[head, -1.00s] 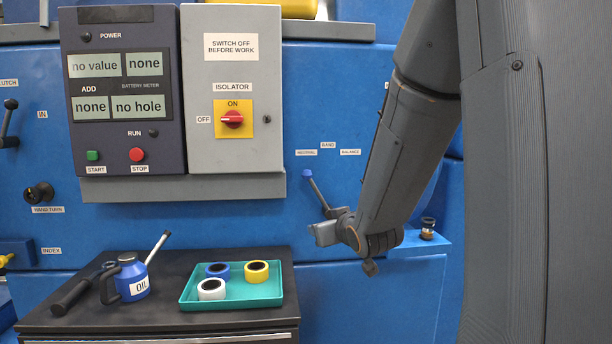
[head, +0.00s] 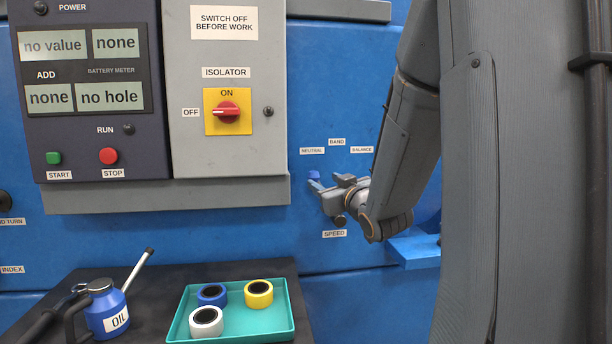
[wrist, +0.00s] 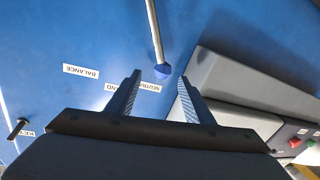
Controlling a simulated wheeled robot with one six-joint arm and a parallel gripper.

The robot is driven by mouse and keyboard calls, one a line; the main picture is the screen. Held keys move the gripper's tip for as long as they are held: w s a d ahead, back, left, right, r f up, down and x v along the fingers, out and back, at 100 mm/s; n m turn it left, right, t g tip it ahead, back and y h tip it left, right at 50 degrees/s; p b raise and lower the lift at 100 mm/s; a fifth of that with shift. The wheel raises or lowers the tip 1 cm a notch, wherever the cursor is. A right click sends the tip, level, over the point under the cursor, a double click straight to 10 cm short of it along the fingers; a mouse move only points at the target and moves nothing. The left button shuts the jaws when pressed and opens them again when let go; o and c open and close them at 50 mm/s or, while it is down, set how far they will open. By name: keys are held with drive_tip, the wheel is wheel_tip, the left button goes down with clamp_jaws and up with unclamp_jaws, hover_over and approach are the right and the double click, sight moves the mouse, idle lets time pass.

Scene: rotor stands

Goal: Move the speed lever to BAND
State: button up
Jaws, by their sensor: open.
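My gripper (head: 322,183) is open at the lever's knob end and hides much of the rod. A finger partly covers the BAND label in that view.
The BALANCE label (head: 362,150) is right of BAND. The grey isolator box (head: 222,150) juts out left of the lever. A blue ledge (head: 415,250) is at lower right. A teal tray (head: 286,330) with tape rolls and an oil can (head: 104,312) stand on the dark bench.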

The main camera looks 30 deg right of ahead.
sight(316, 178)
drive_tip(key=shift+w, duration=0.4)
drive_tip(key=shift+w+d+p, duration=0.1)
drive_tip(key=shift+w+p, duration=0.85)
drive_tip(key=shift+w, duration=2.5)
clamp_jaws()
